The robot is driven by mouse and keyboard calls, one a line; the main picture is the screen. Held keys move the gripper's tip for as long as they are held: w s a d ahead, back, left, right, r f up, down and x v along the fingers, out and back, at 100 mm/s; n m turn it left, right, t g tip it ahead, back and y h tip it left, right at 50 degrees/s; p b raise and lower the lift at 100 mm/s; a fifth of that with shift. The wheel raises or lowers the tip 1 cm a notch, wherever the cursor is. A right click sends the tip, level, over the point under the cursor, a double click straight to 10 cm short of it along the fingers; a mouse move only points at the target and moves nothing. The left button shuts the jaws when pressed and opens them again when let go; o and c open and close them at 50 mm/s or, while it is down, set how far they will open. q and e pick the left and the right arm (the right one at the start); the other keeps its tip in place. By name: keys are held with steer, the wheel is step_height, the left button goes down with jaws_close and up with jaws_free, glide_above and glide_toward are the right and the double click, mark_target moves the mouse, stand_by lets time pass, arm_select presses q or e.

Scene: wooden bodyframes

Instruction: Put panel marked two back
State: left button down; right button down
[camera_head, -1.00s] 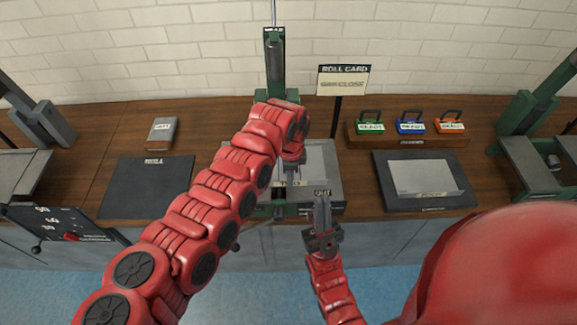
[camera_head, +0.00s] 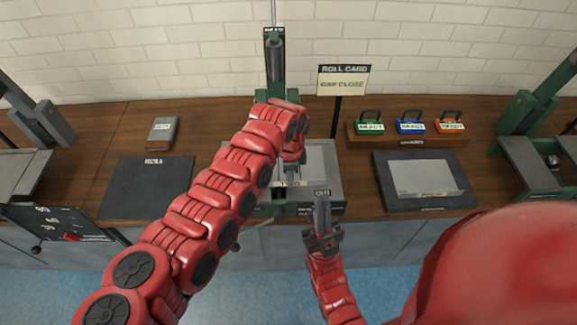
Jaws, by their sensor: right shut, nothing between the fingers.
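A grey panel (camera_head: 318,160) lies in the green machine (camera_head: 276,70) at the center, partly hidden by my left arm. A pale label (camera_head: 287,184) at its front edge seems to read "TWO", but it is small. My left gripper (camera_head: 291,174) points down over this panel near the label; its fingers are too small and covered to tell open from shut. My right gripper (camera_head: 321,197) is shut and empty, upright at the machine's front edge by the "OUT" label (camera_head: 322,192). Another grey panel (camera_head: 424,178) lies on the right-hand dark mat (camera_head: 390,192); its label is unreadable.
A roll card sign (camera_head: 343,80) stands behind the machine. A wooden rack (camera_head: 360,139) holds green, blue and orange handled blocks. A dark mat (camera_head: 145,190) on the left is bare. A small grey block (camera_head: 161,131) lies behind it. Other machines stand at both sides.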

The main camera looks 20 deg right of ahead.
arm_select(q)
steer(key=shift+r, duration=0.2)
steer(key=shift+r+p, duration=0.4)
steer(key=shift+r, duration=0.95)
steer(key=shift+r, duration=0.1)
steer(key=shift+r+p, duration=0.3)
steer(key=shift+r, duration=3.1)
steer(key=shift+w, duration=0.1)
